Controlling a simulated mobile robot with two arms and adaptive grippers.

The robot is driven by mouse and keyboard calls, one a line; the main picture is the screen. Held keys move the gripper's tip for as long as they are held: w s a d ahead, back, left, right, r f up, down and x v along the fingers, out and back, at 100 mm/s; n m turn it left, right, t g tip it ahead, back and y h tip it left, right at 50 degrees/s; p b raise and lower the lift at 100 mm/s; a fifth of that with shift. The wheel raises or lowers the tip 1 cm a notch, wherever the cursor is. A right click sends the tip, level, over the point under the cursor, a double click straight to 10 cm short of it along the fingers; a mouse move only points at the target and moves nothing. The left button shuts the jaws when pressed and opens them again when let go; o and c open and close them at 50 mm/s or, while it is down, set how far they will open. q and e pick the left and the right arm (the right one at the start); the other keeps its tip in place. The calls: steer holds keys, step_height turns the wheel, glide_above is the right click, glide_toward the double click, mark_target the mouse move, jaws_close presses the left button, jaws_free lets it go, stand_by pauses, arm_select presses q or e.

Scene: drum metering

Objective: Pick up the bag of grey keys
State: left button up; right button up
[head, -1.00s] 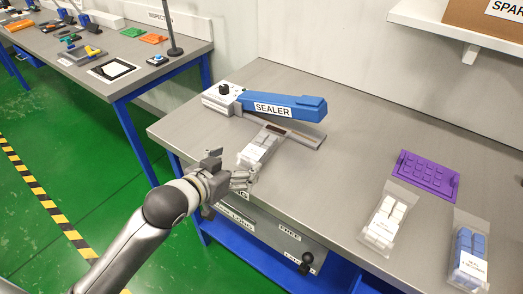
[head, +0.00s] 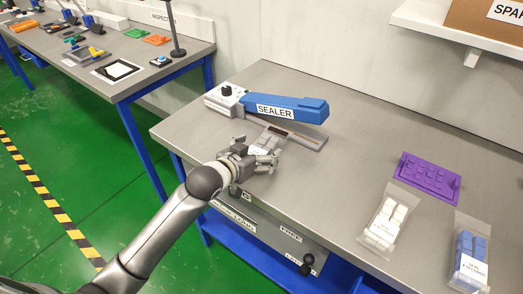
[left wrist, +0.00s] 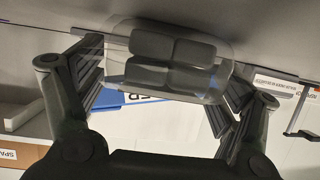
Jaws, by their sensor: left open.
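The bag of grey keys (head: 271,141) lies on the grey bench just in front of the blue sealer (head: 285,106). In the head view my left gripper (head: 268,159) hides much of the bag. In the left wrist view the clear bag with its dark grey keys (left wrist: 168,62) shows between the two spread fingers. My left gripper is open and close to the bag. I cannot tell whether a finger touches it. My right gripper is not in view.
A bag of white keys (head: 385,224) and a bag of blue keys (head: 468,260) lie to the right, near a purple key plate (head: 427,176). The sealer's arm reaches over the bench behind the grey bag. The bench between the sealer and the white bag is clear.

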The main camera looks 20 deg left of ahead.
arm_select(q)
steer(key=shift+w+d+f, duration=0.15)
steer(key=shift+w+f, duration=0.05)
steer(key=shift+w, duration=0.25)
steer(key=shift+s, duration=0.1)
steer(key=c, duration=1.2)
